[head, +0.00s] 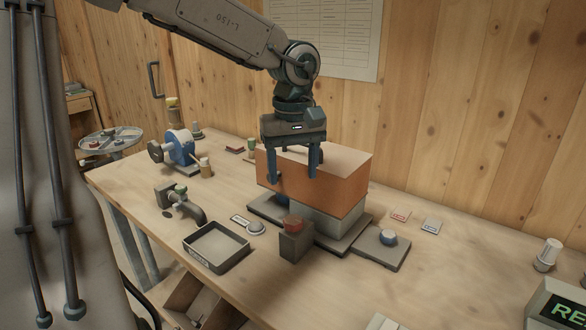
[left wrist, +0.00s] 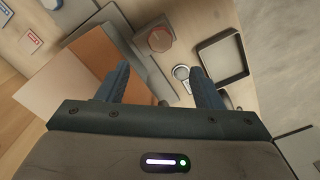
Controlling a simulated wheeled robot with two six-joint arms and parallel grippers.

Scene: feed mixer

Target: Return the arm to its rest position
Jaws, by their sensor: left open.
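My left gripper (head: 294,176) is open and empty. In the head view it hangs pointing down in front of the orange box (head: 345,180) of the machine on the bench. In the left wrist view, the two fingers of my left gripper (left wrist: 160,85) stand apart, with nothing between them but the bench and machine parts beyond. The orange box also shows there, left of the fingers (left wrist: 85,65). I cannot tell whether a finger touches the box. My right gripper is not in view.
A red knob (head: 293,224) on a dark block stands just below the gripper. An empty tray (head: 217,262) lies at the front left. A blue-bodied device (head: 181,147) and a small clamp-like tool (head: 178,200) stand at the left.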

